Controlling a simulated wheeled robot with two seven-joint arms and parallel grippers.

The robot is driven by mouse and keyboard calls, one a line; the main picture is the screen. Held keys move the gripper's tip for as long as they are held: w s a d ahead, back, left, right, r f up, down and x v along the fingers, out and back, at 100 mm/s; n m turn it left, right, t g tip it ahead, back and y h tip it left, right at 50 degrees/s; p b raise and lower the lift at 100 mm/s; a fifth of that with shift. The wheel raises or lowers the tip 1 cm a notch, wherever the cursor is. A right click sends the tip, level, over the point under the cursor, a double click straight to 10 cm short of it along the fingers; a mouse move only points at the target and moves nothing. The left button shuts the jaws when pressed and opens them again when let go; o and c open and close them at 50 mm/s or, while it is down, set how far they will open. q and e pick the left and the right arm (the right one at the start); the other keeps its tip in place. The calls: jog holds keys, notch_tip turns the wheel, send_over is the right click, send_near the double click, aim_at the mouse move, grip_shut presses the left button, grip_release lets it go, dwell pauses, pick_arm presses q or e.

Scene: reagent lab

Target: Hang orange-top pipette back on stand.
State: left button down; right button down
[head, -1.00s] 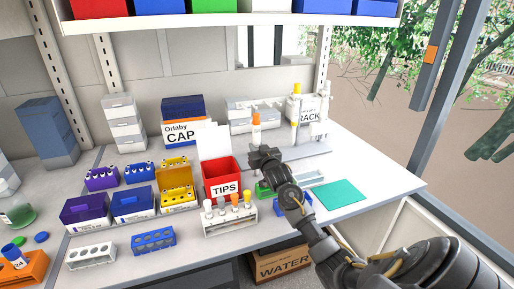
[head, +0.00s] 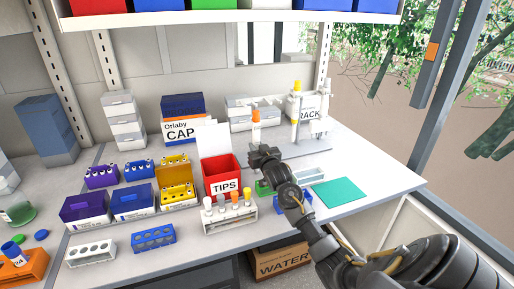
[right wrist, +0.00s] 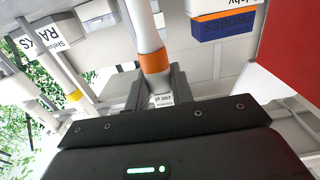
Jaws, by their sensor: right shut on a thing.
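The orange-top pipette (head: 256,116) stands about upright in my right gripper (head: 262,152), in front of the back wall. In the right wrist view its white body and orange band (right wrist: 153,62) rise between the two fingers of my right gripper (right wrist: 158,88), which are shut on it. The stand (head: 318,128), pale and upright, is to the right of the pipette and apart from it. A yellow-top pipette (head: 297,87) hangs on it; its yellow part (right wrist: 75,96) also shows at left in the right wrist view. My left gripper is out of view.
A red TIPS box (head: 224,188) and a tube rack (head: 230,222) stand to the left of my right arm. A Orlaby CAP box (head: 183,132) is behind. A teal mat (head: 340,193) lies to the right. A shelf (head: 240,21) overhangs the bench.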

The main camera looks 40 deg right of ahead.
aim_at(258, 129)
jog(key=shift+r+p, duration=3.5)
jog(key=shift+r, duration=0.45)
jog(key=shift+w, duration=0.2)
jog(key=shift+w+d, duration=0.25)
jog(key=shift+w, duration=0.25)
jog(key=shift+w+b, duration=0.15)
jog(key=shift+b, duration=0.15)
jog(key=shift+w+d, duration=0.2)
jog(key=shift+w, duration=0.45)
